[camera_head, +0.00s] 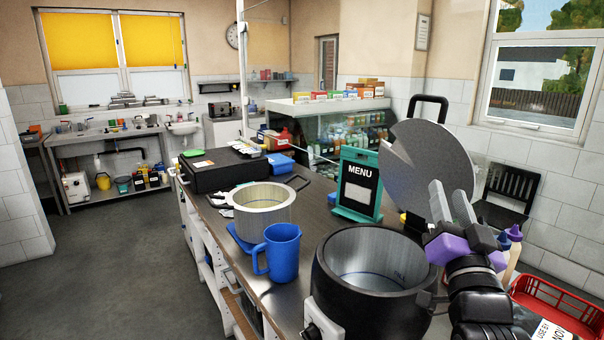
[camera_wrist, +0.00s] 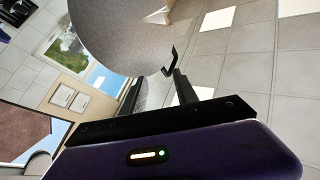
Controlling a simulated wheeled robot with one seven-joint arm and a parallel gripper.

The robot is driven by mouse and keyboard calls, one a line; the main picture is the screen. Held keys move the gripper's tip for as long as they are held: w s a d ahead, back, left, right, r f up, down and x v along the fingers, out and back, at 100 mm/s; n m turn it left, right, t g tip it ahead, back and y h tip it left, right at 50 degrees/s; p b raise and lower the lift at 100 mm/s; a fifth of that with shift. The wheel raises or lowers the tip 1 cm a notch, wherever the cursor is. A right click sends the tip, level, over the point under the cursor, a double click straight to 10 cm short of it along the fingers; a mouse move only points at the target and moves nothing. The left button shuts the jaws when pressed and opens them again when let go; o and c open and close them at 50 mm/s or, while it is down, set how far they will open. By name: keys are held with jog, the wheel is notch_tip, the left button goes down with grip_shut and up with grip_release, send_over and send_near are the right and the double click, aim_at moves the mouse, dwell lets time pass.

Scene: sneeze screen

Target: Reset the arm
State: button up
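My gripper (camera_head: 452,200) is raised above the right rim of a round black pot (camera_head: 335,285) with a steel inside. Its two grey fingers stand apart with nothing seen held between them, and the fingers also show apart in the wrist view (camera_wrist: 156,88). A grey round lid (camera_head: 415,165) with a notch in its edge stands tilted up behind the fingers. Its black handle (camera_head: 428,99) shows above it. In the wrist view the lid (camera_wrist: 125,35) fills the upper left, close beyond the fingers. Whether finger and lid touch cannot be told.
A blue jug (camera_head: 280,252), a steel pot (camera_head: 264,204) and a green menu stand (camera_head: 357,184) are on the counter. Sauce bottles (camera_head: 510,252) and a red basket (camera_head: 560,308) are right of my arm. A black chair (camera_head: 508,190) stands by the wall. The floor at left is clear.

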jog(key=s+a+f+n+g+y+b, duration=0.1)
jog(key=s+a+f+n+y, duration=0.15)
jog(key=s+f, duration=0.65)
jog(key=s+a+f+n+y, duration=0.1)
jog(key=s+f+n, duration=0.3)
jog(key=s+f, duration=0.55)
jog(key=s+a+f+g+b, duration=0.1)
jog(key=s+f+g, duration=0.2)
jog(key=s+f, duration=0.4)
jog(key=s+a+f+g+b, duration=0.1)
jog(key=s+f+g, duration=0.2)
jog(key=s, duration=1.8)
notch_tip(320, 180, down, 4)
jog(key=shift+s+f+g, duration=0.1)
jog(key=shift+s+g, duration=0.2)
